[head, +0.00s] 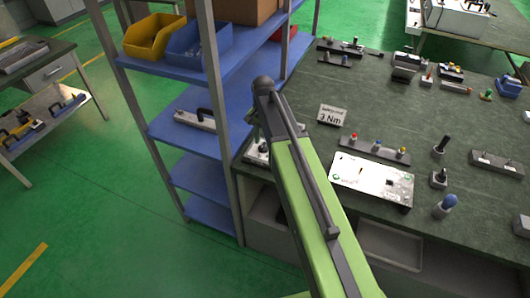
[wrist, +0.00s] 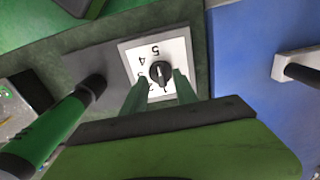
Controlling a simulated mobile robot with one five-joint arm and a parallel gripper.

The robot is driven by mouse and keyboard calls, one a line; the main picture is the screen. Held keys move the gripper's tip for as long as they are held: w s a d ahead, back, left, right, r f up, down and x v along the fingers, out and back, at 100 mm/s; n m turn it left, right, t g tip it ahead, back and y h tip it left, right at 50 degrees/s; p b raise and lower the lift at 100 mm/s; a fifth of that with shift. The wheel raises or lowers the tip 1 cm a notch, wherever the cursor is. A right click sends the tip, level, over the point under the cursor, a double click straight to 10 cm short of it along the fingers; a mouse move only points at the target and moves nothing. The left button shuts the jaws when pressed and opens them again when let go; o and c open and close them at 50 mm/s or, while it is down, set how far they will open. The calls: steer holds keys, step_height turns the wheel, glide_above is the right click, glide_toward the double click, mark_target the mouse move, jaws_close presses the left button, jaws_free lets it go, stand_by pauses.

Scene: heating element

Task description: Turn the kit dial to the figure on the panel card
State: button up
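The dial (wrist: 160,71) is a round black knob on a white plate (wrist: 184,41) in the wrist view. The figures 5 and 4 read clearly; those nearer my fingers are partly hidden. I cannot tell surely which figure the knob points at. My gripper (wrist: 161,77) has its two green fingers either side of the knob, with gaps showing between; it looks open. In the head view the white plate (head: 257,155) shows in part beneath my arm, and my fingers are hidden. The panel card (head: 331,116) stands on the bench and reads "3 Nm".
A green and black cylindrical handle (wrist: 55,127) lies left of the dial in the wrist view. A blue shelf unit (head: 180,135) stands close left of the bench.

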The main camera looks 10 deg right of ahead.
step_height(320, 180, down, 2)
steer(key=shift+b, duration=0.35)
steer(key=shift+r, duration=0.1)
steer(key=shift+c, duration=0.3)
